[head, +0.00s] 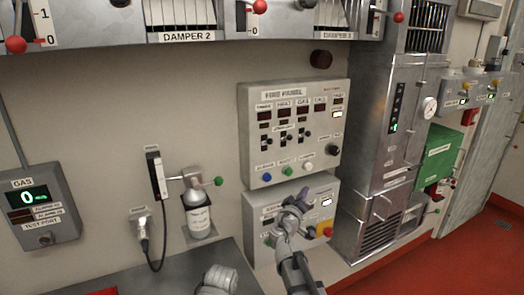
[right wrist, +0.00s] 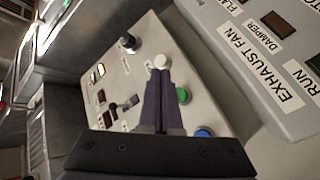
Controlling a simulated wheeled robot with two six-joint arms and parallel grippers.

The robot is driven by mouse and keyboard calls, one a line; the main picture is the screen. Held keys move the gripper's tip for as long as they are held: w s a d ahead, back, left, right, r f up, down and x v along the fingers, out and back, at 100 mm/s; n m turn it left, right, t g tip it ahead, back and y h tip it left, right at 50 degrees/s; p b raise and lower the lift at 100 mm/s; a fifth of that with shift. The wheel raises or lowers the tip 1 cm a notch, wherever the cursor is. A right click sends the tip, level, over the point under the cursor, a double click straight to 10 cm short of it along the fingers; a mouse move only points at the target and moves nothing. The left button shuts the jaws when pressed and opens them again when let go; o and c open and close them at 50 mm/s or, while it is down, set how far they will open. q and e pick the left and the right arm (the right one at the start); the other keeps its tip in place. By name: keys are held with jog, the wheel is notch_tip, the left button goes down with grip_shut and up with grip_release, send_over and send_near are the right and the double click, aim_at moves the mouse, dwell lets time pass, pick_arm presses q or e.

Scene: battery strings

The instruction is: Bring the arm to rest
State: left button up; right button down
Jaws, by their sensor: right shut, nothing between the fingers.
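My right arm (head: 297,267) reaches up from the bottom edge in the head view. Its gripper (head: 303,195) is in front of the lower grey control box (head: 262,209), below the fire panel (head: 292,133), and hides part of that box. In the right wrist view the two dark fingers (right wrist: 163,98) lie together, shut and empty. They overlap the fire panel face (right wrist: 130,75) beside the white, green and blue buttons; contact cannot be told. My left gripper does not show.
A bottle (head: 199,222) sits in a wall holder left of the panels. A gas meter (head: 36,205) hangs at far left. A metal cabinet (head: 395,125) stands to the right. Damper units (head: 185,25) run along the top. Red floor (head: 400,270) is clear at lower right.

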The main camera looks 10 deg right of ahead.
jog(key=s+a+f+m+g+y, duration=0.2)
jog(key=s+a+f+m+g, duration=0.15)
jog(key=s+f+g, duration=0.85)
jog(key=s+a+f+n+g+y, duration=0.2)
jog(key=s+a+f, duration=0.3)
jog(key=s, duration=0.5)
jog(key=s+a+f+n+g+y, duration=0.1)
jog(key=s+a+f+n+y, duration=0.1)
jog(key=s+a, duration=0.6)
notch_tip(320, 180, down, 3)
jog(key=shift+s+a+r+g+y, duration=0.2)
jog(key=shift+s+g+y, duration=0.2)
jog(key=shift+s+y, duration=0.6)
